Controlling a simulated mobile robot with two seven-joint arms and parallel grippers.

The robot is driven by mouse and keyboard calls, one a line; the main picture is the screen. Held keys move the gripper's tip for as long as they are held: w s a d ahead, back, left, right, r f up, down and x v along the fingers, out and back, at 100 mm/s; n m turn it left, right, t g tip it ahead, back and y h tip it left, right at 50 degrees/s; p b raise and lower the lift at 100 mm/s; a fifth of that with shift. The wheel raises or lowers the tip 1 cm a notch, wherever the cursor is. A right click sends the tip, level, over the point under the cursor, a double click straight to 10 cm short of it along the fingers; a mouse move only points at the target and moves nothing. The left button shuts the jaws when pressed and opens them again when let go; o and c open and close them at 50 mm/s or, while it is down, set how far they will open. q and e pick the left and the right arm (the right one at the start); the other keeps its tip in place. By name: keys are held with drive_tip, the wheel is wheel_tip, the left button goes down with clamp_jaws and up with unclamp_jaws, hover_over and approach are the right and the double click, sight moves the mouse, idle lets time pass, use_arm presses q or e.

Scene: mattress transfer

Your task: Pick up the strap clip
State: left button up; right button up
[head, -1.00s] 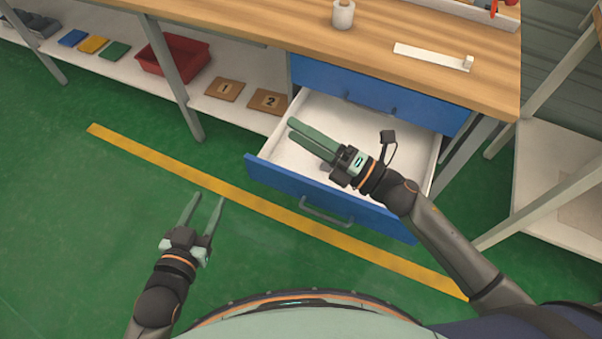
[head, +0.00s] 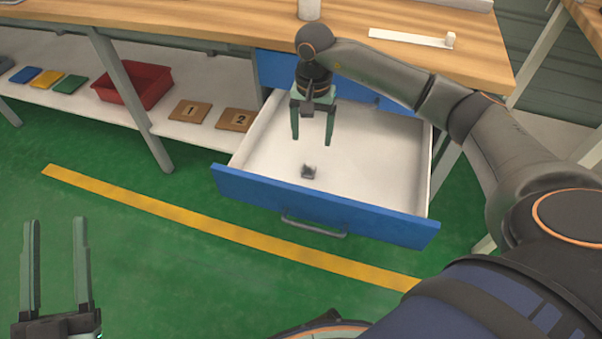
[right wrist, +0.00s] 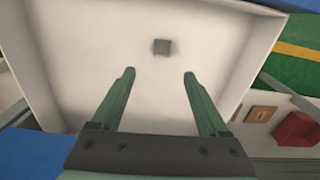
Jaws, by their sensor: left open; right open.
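A small dark grey piece, which looks like the strap clip (head: 309,172), lies on the white floor of the open drawer (head: 375,165), near its front panel. It also shows as a small grey square in the right wrist view (right wrist: 162,47), beyond the fingertips and between their lines. My right gripper (head: 312,140) points down over the drawer, open and empty, behind the clip and apart from it. Its open fingers also show in the right wrist view (right wrist: 160,72). My left gripper (head: 55,220) is open and empty over the green floor at the left.
The blue drawer front (head: 320,207) and the white side walls enclose the clip. The wooden worktop (head: 220,18) overhangs the drawer's back.

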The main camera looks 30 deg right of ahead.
drive_tip(key=b, duration=0.1)
hover_over(309, 172)
wheel_tip(309, 172, down, 5)
drive_tip(key=shift+d+f, duration=0.15)
drive_tip(key=shift+f, duration=0.65)
wheel_tip(309, 172, down, 5)
drive_tip(key=shift+r+b, duration=0.15)
drive_tip(key=shift+b, duration=0.75)
use_arm(q)
drive_tip(key=s+d+r+m+t+h, duration=0.1)
drive_tip(key=s+r+m+h, duration=0.3)
drive_tip(key=s+r+h, duration=0.1)
drive_tip(key=shift+r+m+h, duration=0.4)
drive_tip(key=shift+r+h, duration=0.1)
drive_tip(key=shift+h, duration=0.2)
use_arm(e)
clamp_jaws()
